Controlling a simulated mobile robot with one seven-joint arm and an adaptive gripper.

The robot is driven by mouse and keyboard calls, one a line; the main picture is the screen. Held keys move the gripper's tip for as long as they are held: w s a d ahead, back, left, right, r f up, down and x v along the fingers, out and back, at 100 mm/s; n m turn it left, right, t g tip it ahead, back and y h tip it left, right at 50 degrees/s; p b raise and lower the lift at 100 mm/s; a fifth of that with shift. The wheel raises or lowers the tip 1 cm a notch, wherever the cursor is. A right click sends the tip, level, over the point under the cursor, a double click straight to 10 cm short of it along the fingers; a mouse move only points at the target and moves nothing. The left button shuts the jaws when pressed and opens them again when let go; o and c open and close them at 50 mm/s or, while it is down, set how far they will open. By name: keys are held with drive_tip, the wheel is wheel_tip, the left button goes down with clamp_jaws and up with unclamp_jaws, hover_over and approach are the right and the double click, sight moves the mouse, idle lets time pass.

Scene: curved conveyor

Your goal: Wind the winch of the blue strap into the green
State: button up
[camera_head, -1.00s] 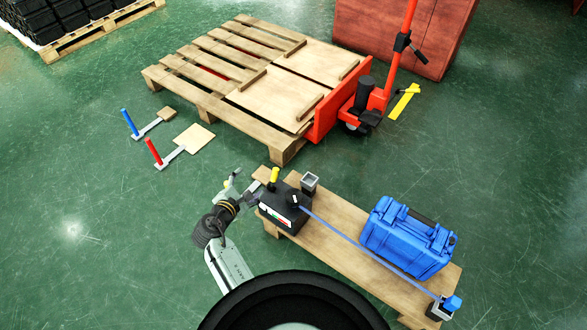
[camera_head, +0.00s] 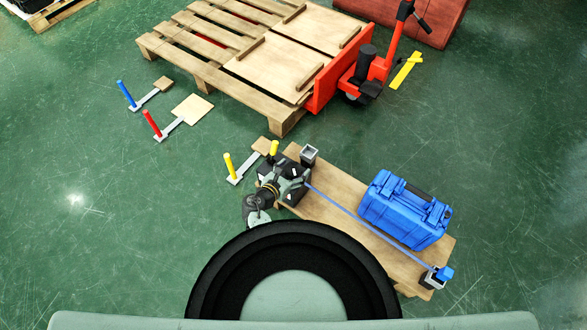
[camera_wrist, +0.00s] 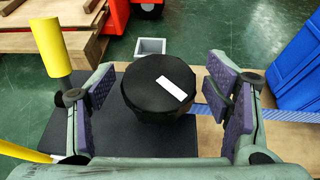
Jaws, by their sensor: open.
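The winch is a black box (camera_head: 264,168) at the left end of a wooden board, with a yellow post (camera_head: 274,148) beside it. Its round black knob (camera_wrist: 150,104) carries a white mark that points toward lower right in the wrist view. My gripper (camera_wrist: 160,86) is open, with one finger pad on each side of the knob and small gaps left. In the head view my gripper (camera_head: 298,180) covers much of the winch, and its coloured gauge is hidden. The blue strap (camera_head: 350,217) runs straight from the winch to an anchor (camera_head: 436,276) at the board's far end.
A blue case (camera_head: 405,210) stands on the board (camera_head: 323,211) beside the strap. A square grey tube (camera_head: 309,154) stands behind the winch. A pallet (camera_head: 288,118) and red pallet jack (camera_head: 378,75) are behind.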

drive_tip(key=shift+w+d+f, duration=0.1)
drive_tip(key=shift+w, duration=0.15)
drive_tip(key=shift+c, duration=0.6)
drive_tip(key=c, duration=1)
drive_tip(key=shift+c, duration=0.2)
drive_tip(key=shift+m+g+h, duration=0.3)
drive_tip(key=shift+m+g, duration=0.1)
